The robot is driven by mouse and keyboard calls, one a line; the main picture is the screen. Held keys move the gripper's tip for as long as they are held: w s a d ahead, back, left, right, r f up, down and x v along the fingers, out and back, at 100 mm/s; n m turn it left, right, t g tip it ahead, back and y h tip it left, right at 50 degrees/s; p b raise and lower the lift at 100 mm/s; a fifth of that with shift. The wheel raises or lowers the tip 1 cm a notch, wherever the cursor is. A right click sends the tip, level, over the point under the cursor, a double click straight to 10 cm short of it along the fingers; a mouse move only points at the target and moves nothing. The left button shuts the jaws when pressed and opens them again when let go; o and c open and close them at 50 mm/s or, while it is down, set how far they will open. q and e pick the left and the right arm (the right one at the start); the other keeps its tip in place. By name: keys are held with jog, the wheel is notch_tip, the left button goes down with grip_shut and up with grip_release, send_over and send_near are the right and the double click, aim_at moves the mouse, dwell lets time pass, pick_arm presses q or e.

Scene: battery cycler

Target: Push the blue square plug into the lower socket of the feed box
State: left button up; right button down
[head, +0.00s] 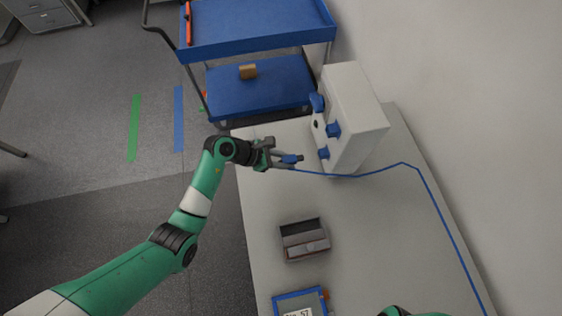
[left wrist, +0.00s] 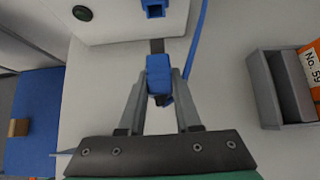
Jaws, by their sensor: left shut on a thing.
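The white feed box (head: 358,112) stands at the far right of the table, with several blue fittings on its left face. Its lowest blue socket (head: 323,153) is close to the plug. The left wrist view shows a blue socket (left wrist: 154,8) on the box face, ahead of the plug. My left gripper (head: 286,160) is shut on the blue plug (head: 291,158), which also shows between the fingers in the left wrist view (left wrist: 158,72). The plug is apart from the box, with a visible gap. My right gripper is out of view.
A blue cable (head: 402,163) runs from the plug across the table to the right. A grey tray (head: 304,240) and a blue-edged box (head: 299,303) lie nearer. A blue cart (head: 255,30) stands beyond the table. The table between gripper and box looks clear apart from the cable.

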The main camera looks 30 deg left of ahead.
aim_at(301, 157)
pick_arm(q)
jog(key=shift+w+d+f+b, duration=0.15)
jog(key=shift+w+d+b, duration=0.7)
jog(key=shift+w+d, duration=0.6)
jog(key=shift+r, duration=0.2)
jog(key=shift+p, duration=0.4)
dwell(0.7)
jog(key=shift+w+d, duration=0.55)
jog(key=shift+w, duration=0.05)
dwell(1.0)
